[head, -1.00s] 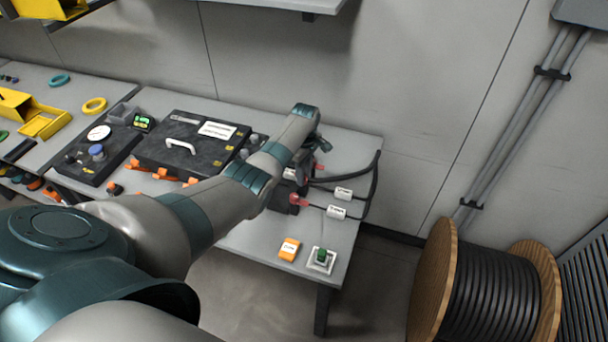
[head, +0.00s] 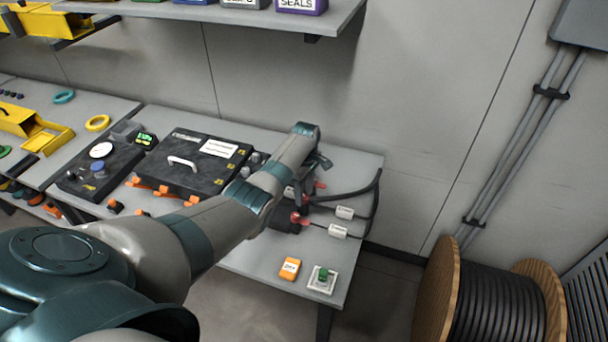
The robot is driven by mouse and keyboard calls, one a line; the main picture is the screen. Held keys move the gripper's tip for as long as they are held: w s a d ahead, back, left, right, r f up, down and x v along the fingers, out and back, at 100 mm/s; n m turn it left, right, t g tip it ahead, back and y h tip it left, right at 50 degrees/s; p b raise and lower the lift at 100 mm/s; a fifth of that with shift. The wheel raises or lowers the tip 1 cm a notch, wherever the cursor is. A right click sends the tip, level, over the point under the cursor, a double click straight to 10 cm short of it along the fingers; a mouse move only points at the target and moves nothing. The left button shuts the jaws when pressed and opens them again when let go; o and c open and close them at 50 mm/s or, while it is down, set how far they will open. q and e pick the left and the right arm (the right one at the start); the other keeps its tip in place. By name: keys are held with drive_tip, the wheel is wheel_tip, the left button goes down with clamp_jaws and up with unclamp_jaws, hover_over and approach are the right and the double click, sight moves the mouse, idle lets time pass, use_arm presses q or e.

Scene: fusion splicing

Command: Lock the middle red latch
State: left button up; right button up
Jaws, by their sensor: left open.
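Red latches sit on a dark block (head: 284,222) on the right part of the bench, mostly behind my left arm. One red latch (head: 320,185) shows farther back, beside my gripper. Another red latch (head: 299,219) shows nearer the front, by a labelled cable. I cannot tell which is the middle one, since my arm hides part of the block. My left gripper (head: 322,163) is open, at the far end of the arm, just behind and above the farther latch. Its fingertips are small and partly hidden, and I cannot tell whether it touches anything. My right gripper is not in view.
Black cables with white tags (head: 338,231) loop at the bench's right end. A black case with a white handle (head: 183,162) and orange clips stands left of my arm. An orange block (head: 290,269) and a green button (head: 323,275) sit at the front. A cable reel (head: 497,305) stands right.

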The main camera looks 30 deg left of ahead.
use_arm(q)
wheel_tip(320, 180, up, 17)
drive_tip(key=b, duration=0.1)
drive_tip(key=shift+w+a+r, duration=0.15)
drive_tip(key=shift+r, duration=0.05)
idle(0.4)
drive_tip(key=shift+f, duration=0.1)
idle(0.3)
